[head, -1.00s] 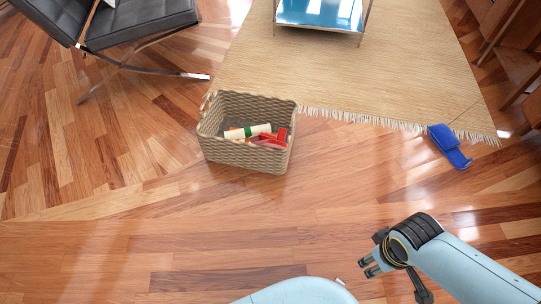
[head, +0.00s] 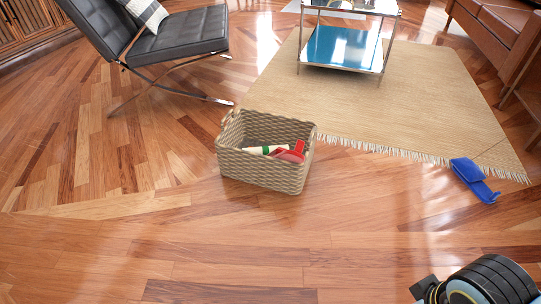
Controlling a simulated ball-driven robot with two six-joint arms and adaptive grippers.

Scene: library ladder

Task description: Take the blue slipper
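The blue slipper (head: 472,180) lies on the right side of the head view, at the near right corner of the straw rug. It lies partly over the rug's fringe and partly on the wood floor. My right gripper (head: 426,289) shows only in part at the bottom edge, lower right, below and left of the slipper and well apart from it. The frame edge cuts it off, so its fingertips are hidden. My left gripper is not in view.
A woven basket (head: 262,168) with red and white items stands mid-floor. The straw rug (head: 420,105) carries a glass and metal table (head: 342,50). A black chair (head: 180,45) stands upper left, a brown sofa (head: 500,45) upper right. The floor near the slipper is clear.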

